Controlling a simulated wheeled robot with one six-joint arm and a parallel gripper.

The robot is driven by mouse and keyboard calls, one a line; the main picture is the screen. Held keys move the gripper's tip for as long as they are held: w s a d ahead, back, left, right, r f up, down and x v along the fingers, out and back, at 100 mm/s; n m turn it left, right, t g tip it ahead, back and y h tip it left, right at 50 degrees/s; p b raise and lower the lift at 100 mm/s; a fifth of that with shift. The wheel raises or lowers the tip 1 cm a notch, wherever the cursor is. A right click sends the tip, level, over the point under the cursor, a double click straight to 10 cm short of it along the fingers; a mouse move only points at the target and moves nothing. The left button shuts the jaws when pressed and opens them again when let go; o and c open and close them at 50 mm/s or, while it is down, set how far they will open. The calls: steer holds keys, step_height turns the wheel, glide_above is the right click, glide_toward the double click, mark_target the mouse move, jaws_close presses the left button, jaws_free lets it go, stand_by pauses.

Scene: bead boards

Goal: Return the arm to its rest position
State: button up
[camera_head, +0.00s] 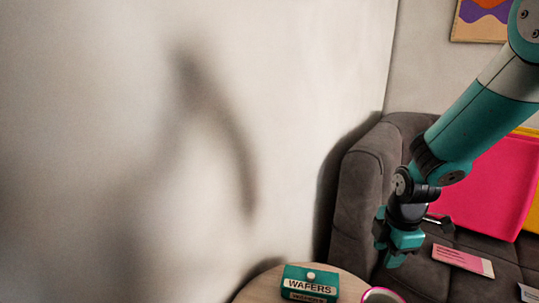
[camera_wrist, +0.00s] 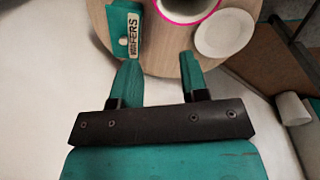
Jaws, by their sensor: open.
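My gripper (camera_wrist: 159,66) is open, with nothing between its two teal fingers in the wrist view. In the head view my gripper (camera_head: 388,256) hangs from my teal arm on the right, pointing down. It is in front of the grey sofa and above the right side of the round wooden table. In the wrist view the fingers point toward the table edge, and the table (camera_wrist: 163,52) shows between and beyond them.
A green WAFERS box (camera_head: 310,283) stands on the round table (camera_head: 258,287). A pink-rimmed container (camera_head: 381,295) is beside it. A white plate (camera_wrist: 224,33) and a white cup (camera_wrist: 292,108) show in the wrist view. A dark grey sofa (camera_head: 360,190) with a pink cushion (camera_head: 487,185) is behind.

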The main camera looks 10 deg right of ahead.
steer(key=s+a+r+m+y+p, duration=0.1)
steer(key=s+a+r+m+p, duration=0.15)
steer(key=a+r, duration=0.35)
steer(key=s+a+r+m+y+p, duration=0.1)
steer(key=s+a+r+m+p, duration=0.2)
steer(key=r, duration=0.5)
steer(key=s+a+r+m+y+p, duration=0.1)
steer(key=s+a+r+m, duration=0.1)
steer(key=s+r, duration=0.3)
steer(key=s+a+r+m+g+p, duration=0.1)
steer(key=s+a+r+m, duration=0.2)
steer(key=s, duration=0.6)
step_height(320, 180, up, 2)
steer(key=shift+s+a+r+y, duration=0.3)
steer(key=shift+a+y, duration=0.1)
steer(key=shift+a, duration=0.65)
steer(key=shift+m, duration=0.25)
